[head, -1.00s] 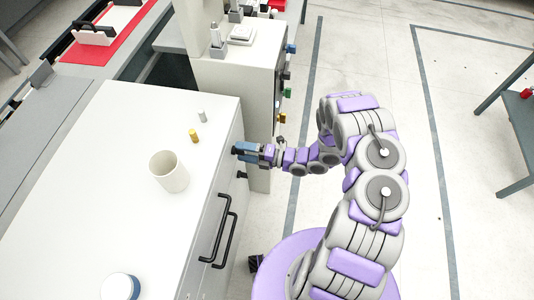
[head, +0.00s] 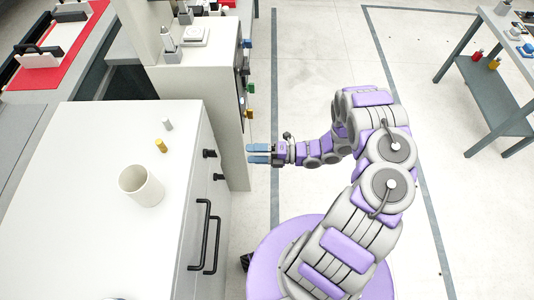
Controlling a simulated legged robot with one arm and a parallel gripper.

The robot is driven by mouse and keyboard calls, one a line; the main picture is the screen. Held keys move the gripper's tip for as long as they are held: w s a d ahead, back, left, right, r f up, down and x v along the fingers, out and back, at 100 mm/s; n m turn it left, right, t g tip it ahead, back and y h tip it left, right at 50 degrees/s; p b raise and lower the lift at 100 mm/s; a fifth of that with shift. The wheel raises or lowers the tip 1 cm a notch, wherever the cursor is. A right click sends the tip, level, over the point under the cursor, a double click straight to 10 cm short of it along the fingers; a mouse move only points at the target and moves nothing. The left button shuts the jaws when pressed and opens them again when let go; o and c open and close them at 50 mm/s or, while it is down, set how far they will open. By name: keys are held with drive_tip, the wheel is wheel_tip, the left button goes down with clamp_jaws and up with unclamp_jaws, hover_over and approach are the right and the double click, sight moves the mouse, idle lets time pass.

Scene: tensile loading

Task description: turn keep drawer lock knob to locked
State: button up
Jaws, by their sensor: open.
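My gripper (head: 251,153) is open and empty. Its two blue fingers point left toward the front of the white drawer cabinet (head: 90,210), with a clear gap between them and it. Two small black knobs stick out of that front, an upper one (head: 209,153) and a lower one (head: 218,177). The upper knob is roughly level with my fingers in the picture. I cannot tell which is the lock knob, nor how either is turned.
Two black bar handles (head: 201,235) (head: 212,245) are on the cabinet front. A white cup (head: 141,187), a yellow piece (head: 161,145) and a grey piece (head: 168,125) stand on top. A tall light machine (head: 205,80) stands behind. Floor on the right is clear up to a table (head: 487,85).

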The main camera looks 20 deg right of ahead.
drive_tip(key=v, duration=0.4)
idle(0.6)
